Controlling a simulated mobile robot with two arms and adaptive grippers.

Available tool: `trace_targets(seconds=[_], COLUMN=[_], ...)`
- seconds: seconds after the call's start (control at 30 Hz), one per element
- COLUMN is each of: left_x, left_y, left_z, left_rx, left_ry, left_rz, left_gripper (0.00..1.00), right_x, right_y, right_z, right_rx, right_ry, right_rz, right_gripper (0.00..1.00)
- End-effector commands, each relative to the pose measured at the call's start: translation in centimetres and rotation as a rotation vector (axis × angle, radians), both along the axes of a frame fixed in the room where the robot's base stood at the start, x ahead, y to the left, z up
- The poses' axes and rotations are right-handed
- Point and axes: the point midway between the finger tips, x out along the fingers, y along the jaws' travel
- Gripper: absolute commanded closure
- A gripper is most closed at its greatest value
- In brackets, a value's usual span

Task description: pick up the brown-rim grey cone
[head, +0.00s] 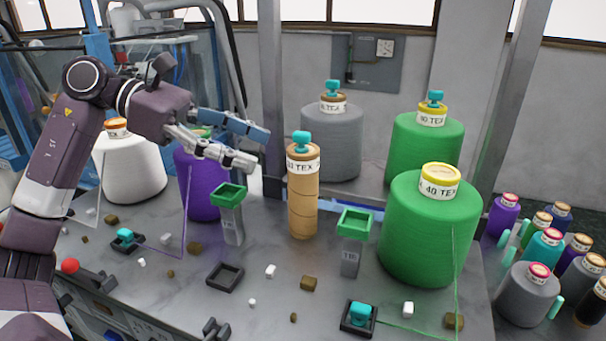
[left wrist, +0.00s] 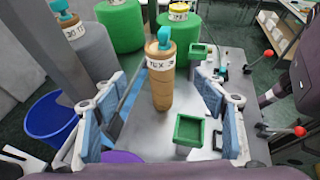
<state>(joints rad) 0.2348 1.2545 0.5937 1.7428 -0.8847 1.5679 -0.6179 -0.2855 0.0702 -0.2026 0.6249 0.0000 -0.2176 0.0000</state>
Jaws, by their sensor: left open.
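The brown-rim grey cone (head: 332,147) stands upright at the back of the table, with a white label band, a brown rim and a teal knob on top. It also shows in the left wrist view (left wrist: 92,58) at the upper left, partly cut off by the frame. My left gripper (head: 260,147) is open and empty, in front of the cone and to its left, over the purple cone. In the left wrist view its fingers (left wrist: 162,112) are spread wide, with a tan tube between them in the picture. My right gripper is not in view.
The tan tube (head: 302,200) with a teal knob stands in front of the grey cone. Green cones (head: 425,235) stand to the right, a purple cone (head: 198,185) and white cone (head: 133,170) to the left. Green-topped posts (head: 231,220) flank the tube. Small blocks lie in front.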

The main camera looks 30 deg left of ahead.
Motion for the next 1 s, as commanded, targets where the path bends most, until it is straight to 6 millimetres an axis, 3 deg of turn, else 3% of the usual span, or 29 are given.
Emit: trace_targets(seconds=[0.1, 0.27, 0.63, 1.0], left_x=[0.2, 1.0, 2.9, 3.6], left_y=[-0.6, -2.0, -5.4, -6.4], left_z=[-0.1, -0.7, -1.8, -2.8], left_rx=[0.009, 0.008, 0.006, 0.006], left_ry=[0.0, 0.0, 0.001, -0.001], left_rz=[-0.004, -0.004, -0.004, -0.002], left_gripper=[0.35, 0.35, 0.35, 0.35], right_x=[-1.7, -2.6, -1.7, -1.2], right_y=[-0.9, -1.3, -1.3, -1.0], right_z=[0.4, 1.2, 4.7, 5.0], right_rx=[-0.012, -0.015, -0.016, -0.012], right_ry=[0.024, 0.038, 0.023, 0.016], right_rz=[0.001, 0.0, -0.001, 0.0], right_gripper=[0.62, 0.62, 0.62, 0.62])
